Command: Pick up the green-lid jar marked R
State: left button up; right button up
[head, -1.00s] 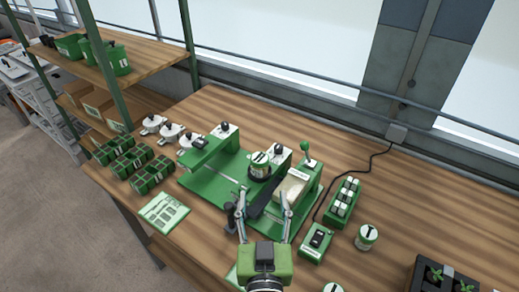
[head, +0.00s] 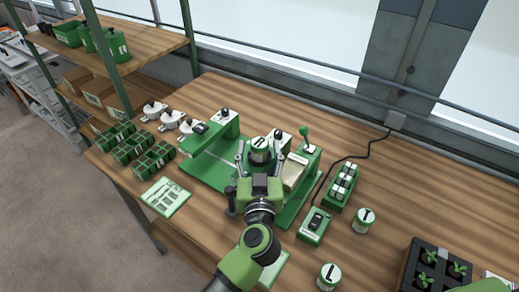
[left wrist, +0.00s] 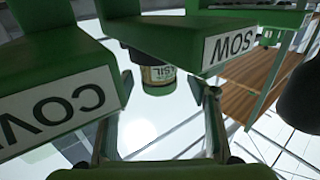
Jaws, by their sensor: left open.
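A jar (head: 260,147) with a dark mark on its pale top stands in the green machine (head: 208,168) on the bench; the mark is too small to read surely as R. It also shows in the left wrist view (left wrist: 159,77), with a pale label, partly hidden by green blocks. My left gripper (head: 261,157) is open, with its fingers to either side of this jar in the picture. In the left wrist view a gap shows between jar and fingers (left wrist: 168,90). Two other jars stand at the right, one marked T (head: 362,221), one marked L (head: 329,276).
A switch box (head: 314,226), a green rack (head: 342,187) and a seedling tray (head: 437,270) are to the right. Green pots (head: 130,145) and a card (head: 166,197) are left.

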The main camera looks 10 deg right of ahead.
pick_arm(q)
jog(key=shift+w+d, duration=0.15)
jog(key=shift+w, duration=0.45)
jog(key=shift+w+d, duration=0.1)
jog(key=shift+w, duration=0.15)
jog(key=shift+s, duration=0.1)
jog(key=shift+c, duration=1.1)
jog(key=c, duration=1)
jog(key=shift+c, duration=0.2)
pick_arm(e)
jog(key=shift+s+d, duration=0.4)
jog(key=shift+s, duration=0.25)
